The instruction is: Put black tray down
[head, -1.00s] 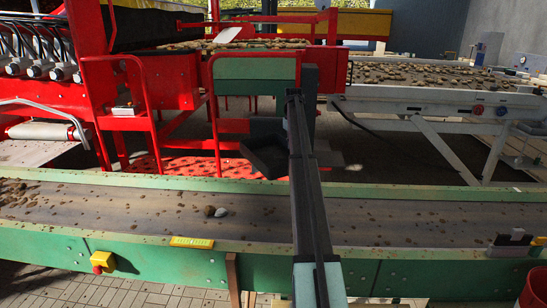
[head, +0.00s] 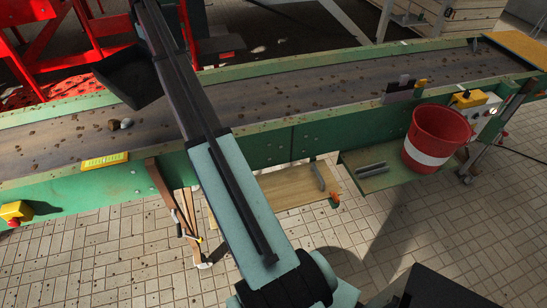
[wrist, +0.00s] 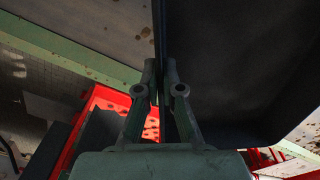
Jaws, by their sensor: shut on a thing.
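The black tray (head: 130,77) shows in the head view at the upper left, at the far end of my arm, over the far side of the conveyor. In the wrist view the tray (wrist: 245,65) fills the upper right as a dark panel with its edge between my fingers. My gripper (wrist: 160,85) is shut on that edge. In the head view my gripper is hidden behind the arm. The tray looks tilted and held in the air; I cannot tell its exact height above the belt.
A red bucket (head: 435,138) stands on a green shelf (head: 372,180) at right. Red machinery (head: 80,40) is behind. The tiled floor is open in front.

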